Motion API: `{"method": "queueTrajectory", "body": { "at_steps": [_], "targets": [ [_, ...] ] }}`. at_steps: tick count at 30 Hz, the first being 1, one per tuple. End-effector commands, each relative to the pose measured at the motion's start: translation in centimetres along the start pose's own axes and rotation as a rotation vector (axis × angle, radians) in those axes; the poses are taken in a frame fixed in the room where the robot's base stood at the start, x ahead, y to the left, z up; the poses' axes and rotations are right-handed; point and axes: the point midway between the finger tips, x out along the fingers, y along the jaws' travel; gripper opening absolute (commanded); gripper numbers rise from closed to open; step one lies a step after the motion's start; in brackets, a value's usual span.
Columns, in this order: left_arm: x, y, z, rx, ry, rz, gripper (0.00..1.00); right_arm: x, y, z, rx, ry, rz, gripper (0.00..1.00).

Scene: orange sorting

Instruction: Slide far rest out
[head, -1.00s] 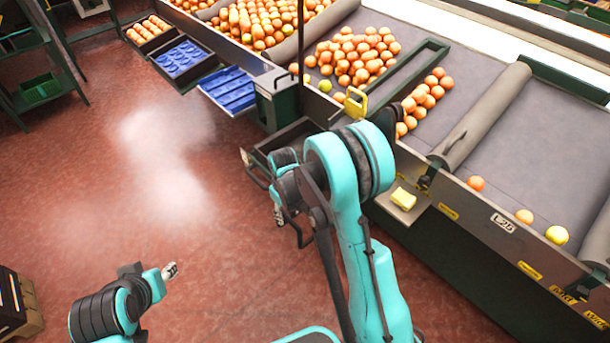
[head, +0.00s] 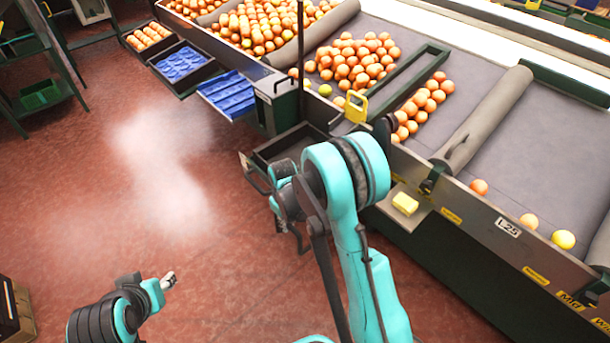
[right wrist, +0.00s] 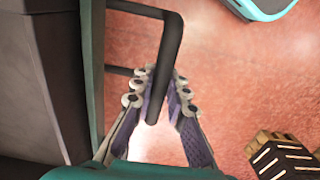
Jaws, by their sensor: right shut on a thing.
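A dark, empty open tray-like rest (head: 272,155) sticks out from the front of the sorting bench, nearer me than the blue trays. A black bar handle (right wrist: 170,50) shows in the right wrist view, with its stand-offs running left to a dark panel. My right gripper (right wrist: 155,88) is shut on this bar, with a finger on each side. In the head view my right arm hides most of this gripper and its grasp. My left gripper (head: 167,281) is over the floor at lower left, apart from the bench; its jaw state is unclear.
Blue trays (head: 228,94) sit on another rest farther along the bench. Oranges (head: 352,62) lie on the grey bench top. A yellow block (head: 405,203) sits on a small ledge at right. The red floor left of the dark rest is clear.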

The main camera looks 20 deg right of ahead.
Motion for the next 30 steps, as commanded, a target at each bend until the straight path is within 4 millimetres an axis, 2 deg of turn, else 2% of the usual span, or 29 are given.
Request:
{"method": "queueTrajectory", "body": {
  "at_steps": [30],
  "targets": [
    [0.0,0.0,0.0,0.0,0.0,0.0,0.4,0.0,-5.2,0.0,-0.003,-0.001,-0.003,0.0]
  ]
}}
